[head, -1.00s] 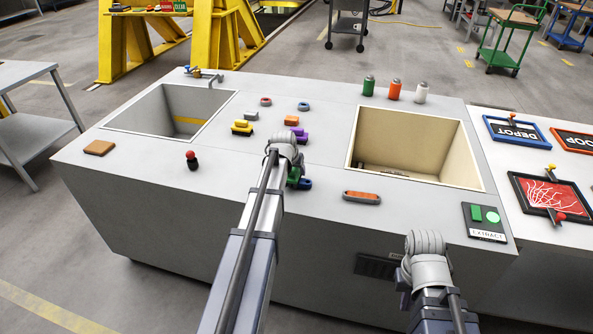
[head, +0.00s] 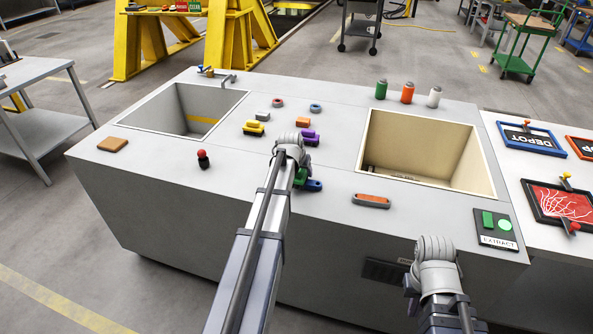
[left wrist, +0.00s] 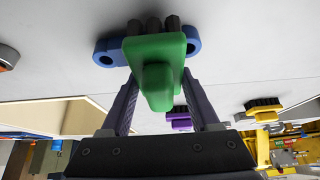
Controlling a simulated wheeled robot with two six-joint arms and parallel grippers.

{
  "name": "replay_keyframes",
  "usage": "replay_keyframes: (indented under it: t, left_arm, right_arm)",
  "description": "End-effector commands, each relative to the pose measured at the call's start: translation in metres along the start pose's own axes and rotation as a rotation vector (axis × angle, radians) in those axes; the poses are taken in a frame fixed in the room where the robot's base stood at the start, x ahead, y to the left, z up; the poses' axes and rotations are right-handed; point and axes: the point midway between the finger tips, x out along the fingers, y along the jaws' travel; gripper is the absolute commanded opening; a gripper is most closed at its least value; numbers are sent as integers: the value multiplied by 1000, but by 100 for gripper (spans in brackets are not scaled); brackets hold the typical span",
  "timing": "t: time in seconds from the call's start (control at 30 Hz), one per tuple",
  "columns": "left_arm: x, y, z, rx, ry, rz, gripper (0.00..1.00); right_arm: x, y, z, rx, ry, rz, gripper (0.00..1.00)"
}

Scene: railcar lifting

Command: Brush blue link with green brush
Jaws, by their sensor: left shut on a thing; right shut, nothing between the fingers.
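My left gripper (left wrist: 160,88) is shut on the green brush (left wrist: 155,48); its two fingers flank the brush in the left wrist view. The brush's dark bristles point at the blue link (left wrist: 107,52), which lies on the white worktop. The brush covers the link's middle, with both ends showing. I cannot tell whether the bristles touch it. In the head view the green brush (head: 300,176) and blue link (head: 314,185) show beside my left wrist, which partly hides them. My right gripper (head: 410,284) is low at the bench's front, mostly hidden by its wrist, shut and empty.
A sunken basin (head: 240,96) is left, a beige bin (head: 492,190) right. A red-knobbed black control (head: 203,158) stands front left.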

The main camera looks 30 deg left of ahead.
Motion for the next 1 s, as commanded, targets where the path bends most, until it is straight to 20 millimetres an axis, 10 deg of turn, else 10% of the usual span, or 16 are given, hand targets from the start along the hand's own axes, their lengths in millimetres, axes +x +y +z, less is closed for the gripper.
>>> replay_keyframes:
  t: [1.0]
  left_arm:
    - [3, 52, -2, 0, -1, 2, 10]
  right_arm:
    - [2, 0, 0, 0, 0, 0, 0]
